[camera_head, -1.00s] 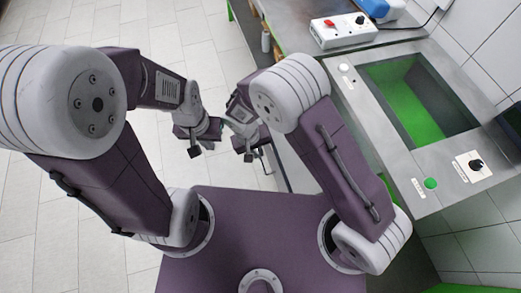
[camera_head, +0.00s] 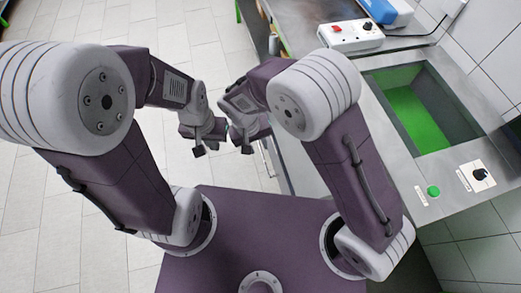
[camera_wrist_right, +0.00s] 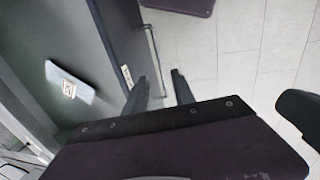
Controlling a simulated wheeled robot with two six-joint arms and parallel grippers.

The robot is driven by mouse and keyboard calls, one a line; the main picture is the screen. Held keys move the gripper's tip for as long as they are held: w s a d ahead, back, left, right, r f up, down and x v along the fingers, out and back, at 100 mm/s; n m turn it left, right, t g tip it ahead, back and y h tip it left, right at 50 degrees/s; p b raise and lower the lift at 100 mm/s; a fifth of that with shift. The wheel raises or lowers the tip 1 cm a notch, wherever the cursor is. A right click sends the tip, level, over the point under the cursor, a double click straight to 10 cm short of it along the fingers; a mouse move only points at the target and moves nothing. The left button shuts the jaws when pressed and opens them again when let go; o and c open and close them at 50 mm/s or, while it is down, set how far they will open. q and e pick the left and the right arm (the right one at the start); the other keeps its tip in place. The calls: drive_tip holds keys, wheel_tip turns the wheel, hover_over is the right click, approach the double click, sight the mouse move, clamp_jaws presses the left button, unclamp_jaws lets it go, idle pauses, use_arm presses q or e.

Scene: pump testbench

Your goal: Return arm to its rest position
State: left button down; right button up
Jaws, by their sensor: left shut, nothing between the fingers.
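My right arm (camera_head: 350,165) is purple and light grey, bent at the elbow, with its forearm reaching forward and left. My right gripper (camera_head: 246,149) hangs close to the left gripper, beside the bench's left side. In the right wrist view, the right gripper's two dark fingers (camera_wrist_right: 160,90) stand apart with nothing between them. My left arm (camera_head: 115,175) is folded in a similar bent pose. My left gripper (camera_head: 198,151) is shut and empty, a little left of the right one, over the floor.
The bench (camera_head: 395,125) has a green-floored basin (camera_head: 415,115), a green button (camera_head: 433,191) and a black knob (camera_head: 480,175). A white box with a red switch (camera_head: 350,35) and a blue device (camera_head: 385,10) lie behind. Open tiled floor (camera_head: 60,215) is at left.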

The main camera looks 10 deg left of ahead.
drive_tip(key=shift+a+r, duration=0.2)
drive_tip(key=shift+r, duration=0.7)
drive_tip(key=w+d+r+m+p, duration=0.1)
drive_tip(key=w+d+r+m, duration=0.2)
drive_tip(key=w+d+r, duration=0.3)
drive_tip(key=s+d+r+m+y+p, duration=0.1)
drive_tip(key=d+r+m, duration=0.1)
drive_tip(key=d, duration=0.5)
drive_tip(key=s+d+r+m, duration=0.1)
drive_tip(key=d+m, duration=0.1)
drive_tip(key=d, duration=0.4)
drive_tip(key=s+d+f+n+y, duration=0.1)
drive_tip(key=s+d+n, duration=0.1)
drive_tip(key=s+d, duration=0.3)
drive_tip(key=shift+s+f+p, duration=0.2)
drive_tip(key=shift+s+p, duration=0.15)
drive_tip(key=shift+s, duration=1.3)
